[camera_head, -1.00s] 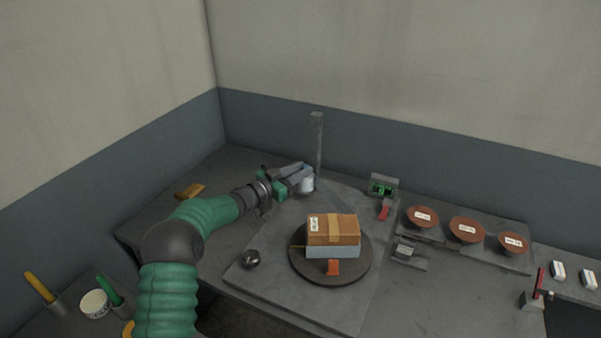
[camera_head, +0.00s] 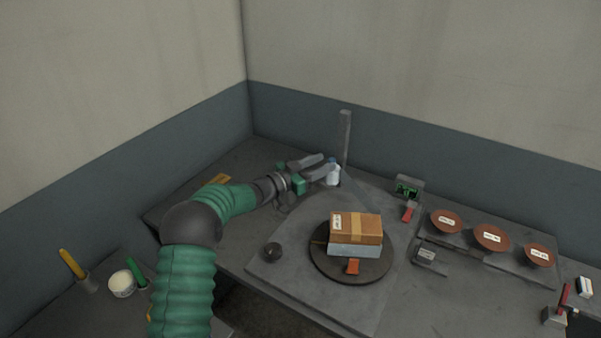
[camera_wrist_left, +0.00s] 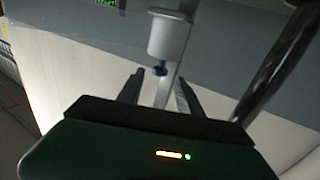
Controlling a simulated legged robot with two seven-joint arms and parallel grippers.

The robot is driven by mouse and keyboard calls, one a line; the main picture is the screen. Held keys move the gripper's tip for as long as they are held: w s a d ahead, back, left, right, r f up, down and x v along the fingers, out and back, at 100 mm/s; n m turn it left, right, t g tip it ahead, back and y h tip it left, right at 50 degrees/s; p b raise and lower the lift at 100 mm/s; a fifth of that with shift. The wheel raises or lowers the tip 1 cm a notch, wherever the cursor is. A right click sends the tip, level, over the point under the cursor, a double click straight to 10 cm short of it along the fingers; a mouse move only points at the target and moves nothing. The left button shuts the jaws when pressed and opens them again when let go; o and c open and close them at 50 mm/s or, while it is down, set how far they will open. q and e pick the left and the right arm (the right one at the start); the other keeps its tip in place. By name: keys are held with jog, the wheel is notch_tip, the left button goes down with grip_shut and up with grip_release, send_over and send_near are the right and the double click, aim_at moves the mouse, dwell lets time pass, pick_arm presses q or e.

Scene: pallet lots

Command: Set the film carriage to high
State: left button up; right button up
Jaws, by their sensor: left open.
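The film carriage (camera_head: 333,176), a pale white roll-like block, sits low beside the upright grey mast (camera_head: 345,140) at the back of the wrapping station. In the left wrist view the white carriage (camera_wrist_left: 169,38) is ahead of the fingers, with a dark blue knob (camera_wrist_left: 159,70) under it. My left gripper (camera_head: 322,165) is open just left of the carriage, its fingers pointing at it. In the left wrist view the spread fingers (camera_wrist_left: 159,82) have the knob about between their tips, with nothing visibly clamped. Contact cannot be told. My right gripper is not in view.
A brown carton on a pale block (camera_head: 355,250) stands on the round dark turntable (camera_head: 322,266). A small panel with a green display (camera_head: 408,187) and several reddish discs (camera_head: 491,238) are to the right.

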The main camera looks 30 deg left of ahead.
pick_arm(q)
jog(key=v, duration=1.5)
jog(key=shift+a, duration=0.1)
